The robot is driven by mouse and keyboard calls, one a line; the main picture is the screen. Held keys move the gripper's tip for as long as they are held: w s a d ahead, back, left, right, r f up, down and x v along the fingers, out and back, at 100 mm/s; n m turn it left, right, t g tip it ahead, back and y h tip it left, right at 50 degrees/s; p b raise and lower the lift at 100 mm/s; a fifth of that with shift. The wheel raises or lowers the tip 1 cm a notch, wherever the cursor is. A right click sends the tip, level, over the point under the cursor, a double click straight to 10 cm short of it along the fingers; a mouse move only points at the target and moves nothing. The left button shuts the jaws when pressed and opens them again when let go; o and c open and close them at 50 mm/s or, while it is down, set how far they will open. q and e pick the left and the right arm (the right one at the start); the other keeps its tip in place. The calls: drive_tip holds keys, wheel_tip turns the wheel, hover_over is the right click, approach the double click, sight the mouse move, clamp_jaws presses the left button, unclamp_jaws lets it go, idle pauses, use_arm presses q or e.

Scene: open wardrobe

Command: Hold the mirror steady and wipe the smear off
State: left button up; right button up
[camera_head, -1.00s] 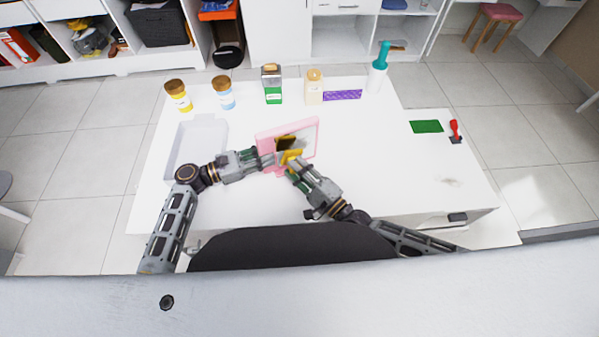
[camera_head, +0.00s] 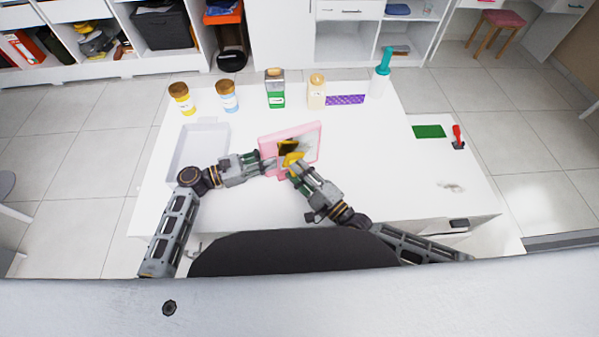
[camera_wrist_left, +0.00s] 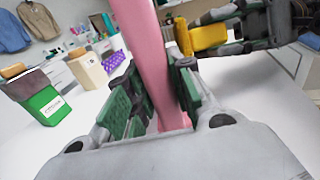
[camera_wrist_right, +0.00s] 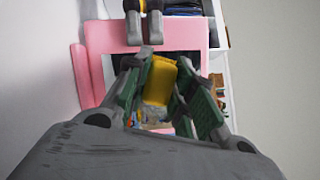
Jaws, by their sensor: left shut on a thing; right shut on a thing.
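The pink-framed mirror (camera_head: 312,134) stands upright on the white table. A dark smear or reflection shows on its glass, and I cannot tell the two apart. My left gripper (camera_head: 268,164) is shut on the mirror's left edge; in the left wrist view the pink frame (camera_wrist_left: 146,50) passes between its fingers. My right gripper (camera_head: 294,168) is shut on a yellow sponge (camera_head: 291,159) in front of the glass. The sponge (camera_wrist_right: 160,80) sits between the right fingers in the right wrist view and hides part of the glass. I cannot tell whether it touches the glass.
A white tray (camera_head: 178,160) lies left. A green pad (camera_head: 429,131) and red-handled tool (camera_head: 458,138) lie right.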

drive_tip(key=shift+w+a, duration=0.3)
drive_tip(key=shift+w, duration=0.5)
idle(0.6)
drive_tip(key=shift+d, duration=0.1)
drive_tip(key=shift+w+d, duration=0.3)
drive_tip(key=shift+d, duration=0.55)
drive_tip(key=shift+w+d, duration=0.3)
drive_tip(key=shift+d, duration=0.55)
drive_tip(key=shift+w+d, duration=0.4)
drive_tip(key=shift+d, duration=0.5)
drive_tip(key=shift+w+d, duration=0.35)
drive_tip(key=shift+d, duration=0.5)
drive_tip(key=shift+s, duration=0.15)
drive_tip(key=shift+s+a, duration=0.25)
drive_tip(key=shift+a, duration=0.65)
drive_tip(key=shift+s+a, duration=0.25)
drive_tip(key=shift+a, duration=0.65)
drive_tip(key=shift+a, duration=0.15)
drive_tip(key=shift+s+a, duration=0.35)
drive_tip(key=shift+a, duration=0.45)
drive_tip(key=shift+s+a, duration=0.35)
drive_tip(key=shift+a, duration=0.45)
